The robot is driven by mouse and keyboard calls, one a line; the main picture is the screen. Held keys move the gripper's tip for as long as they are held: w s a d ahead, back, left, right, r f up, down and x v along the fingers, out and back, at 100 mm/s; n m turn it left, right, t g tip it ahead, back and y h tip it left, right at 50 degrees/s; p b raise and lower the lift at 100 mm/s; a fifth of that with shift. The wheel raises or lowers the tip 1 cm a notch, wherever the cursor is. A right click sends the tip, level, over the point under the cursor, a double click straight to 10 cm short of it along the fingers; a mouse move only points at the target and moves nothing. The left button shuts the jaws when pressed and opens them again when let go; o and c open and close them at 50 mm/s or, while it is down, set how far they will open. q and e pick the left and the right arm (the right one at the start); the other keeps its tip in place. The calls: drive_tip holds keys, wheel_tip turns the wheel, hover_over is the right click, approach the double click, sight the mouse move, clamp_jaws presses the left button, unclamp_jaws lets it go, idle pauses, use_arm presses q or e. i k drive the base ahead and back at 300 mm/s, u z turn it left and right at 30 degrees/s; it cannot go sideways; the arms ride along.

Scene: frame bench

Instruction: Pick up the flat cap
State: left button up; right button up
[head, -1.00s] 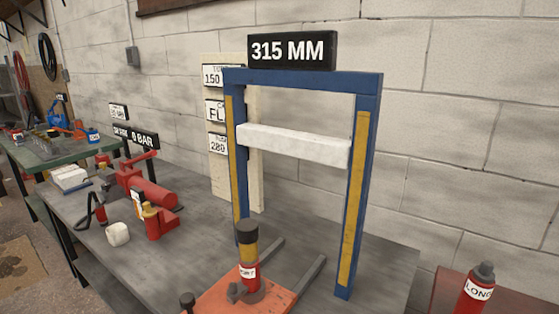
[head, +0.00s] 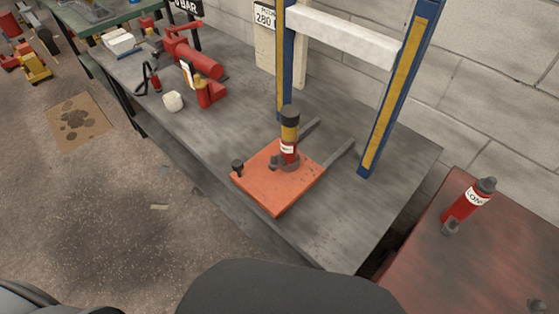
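I cannot tell for sure which piece is the flat cap. A red and yellow cylinder (head: 289,140) with a dark top stands upright on an orange plate (head: 275,197) on the grey bench. A small grey fitting (head: 276,162) is at its foot. A small dark knob (head: 237,165) is at the plate's left corner. A red cylinder labelled LONG (head: 464,207) with a dark top stands on the red bench, with a small grey fitting (head: 451,229) at its foot. A small dark piece (head: 537,305) shows at the lower right edge. Neither gripper is in view.
The blue and yellow frame (head: 392,100) with a white crossbar (head: 345,32) stands on the grey bench (head: 225,145). The red bench (head: 430,255) is mostly clear. Open floor lies at left.

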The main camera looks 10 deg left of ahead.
sight(290, 114)
drive_tip(key=z, duration=0.55)
drive_tip(key=k, duration=1.3)
drive_tip(key=z, duration=0.9)
drive_tip(key=i, duration=1.35)
drive_tip(key=u, duration=0.9)
